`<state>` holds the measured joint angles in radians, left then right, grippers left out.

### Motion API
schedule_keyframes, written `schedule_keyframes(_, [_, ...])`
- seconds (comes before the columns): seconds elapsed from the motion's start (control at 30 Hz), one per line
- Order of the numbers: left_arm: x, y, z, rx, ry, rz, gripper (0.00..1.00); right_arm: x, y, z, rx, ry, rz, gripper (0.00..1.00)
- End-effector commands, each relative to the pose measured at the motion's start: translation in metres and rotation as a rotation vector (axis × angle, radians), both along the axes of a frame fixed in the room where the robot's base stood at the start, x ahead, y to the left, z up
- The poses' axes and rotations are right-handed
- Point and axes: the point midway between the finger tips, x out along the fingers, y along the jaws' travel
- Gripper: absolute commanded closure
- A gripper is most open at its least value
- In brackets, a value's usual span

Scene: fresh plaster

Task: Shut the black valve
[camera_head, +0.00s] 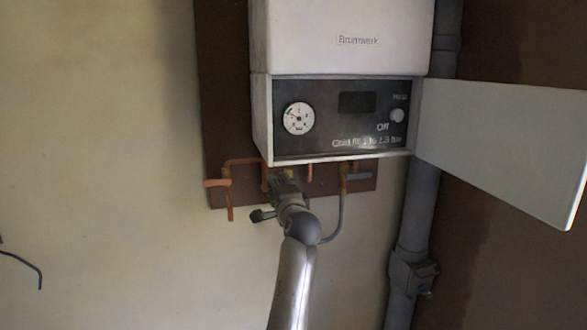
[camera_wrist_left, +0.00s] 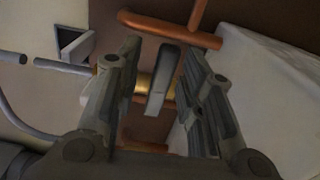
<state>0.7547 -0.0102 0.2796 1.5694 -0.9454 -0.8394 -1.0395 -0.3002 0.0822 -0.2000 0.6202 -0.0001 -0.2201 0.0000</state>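The black valve shows in the left wrist view as a dark grey-black lever (camera_wrist_left: 163,80) in front of a brass body on a copper pipe. My left gripper (camera_wrist_left: 165,62) is open, with one finger on each side of this lever. Gaps show between the lever and both fingers. In the head view my left gripper (camera_head: 283,180) is up under the boiler's lower edge and hides the valve there. My right gripper is in neither view.
The white boiler (camera_head: 340,35) hangs above, with a gauge and dark control panel (camera_head: 345,115). Its white flap (camera_head: 510,145) sticks out right. Copper pipes (camera_head: 229,180) run left of my gripper; a grey hose (camera_head: 340,215) and grey wall pipe (camera_head: 420,205) are right.

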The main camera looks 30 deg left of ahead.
Motion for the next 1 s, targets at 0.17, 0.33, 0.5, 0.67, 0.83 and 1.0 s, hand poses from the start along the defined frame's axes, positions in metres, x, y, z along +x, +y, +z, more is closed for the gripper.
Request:
schedule_keyframes(0.17, [-0.001,0.0,-0.001,0.001,0.002,0.001,0.64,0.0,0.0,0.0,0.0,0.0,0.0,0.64])
schedule_keyframes(0.33, [-0.01,-0.012,0.001,0.001,0.004,-0.001,0.64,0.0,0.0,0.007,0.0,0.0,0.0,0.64])
schedule_keyframes(0.5, [-0.024,-0.028,0.0,0.001,0.004,0.001,0.64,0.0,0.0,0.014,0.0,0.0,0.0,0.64])
schedule_keyframes(0.67, [-0.036,-0.043,0.0,0.0,0.004,0.0,0.64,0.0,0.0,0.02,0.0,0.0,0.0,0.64])
schedule_keyframes(0.83, [-0.05,-0.058,0.0,-0.001,0.005,0.0,0.64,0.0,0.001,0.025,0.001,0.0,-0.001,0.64])
schedule_keyframes(1.0, [-0.063,-0.074,0.0,-0.001,0.003,-0.001,0.64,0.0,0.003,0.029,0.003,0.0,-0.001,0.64])
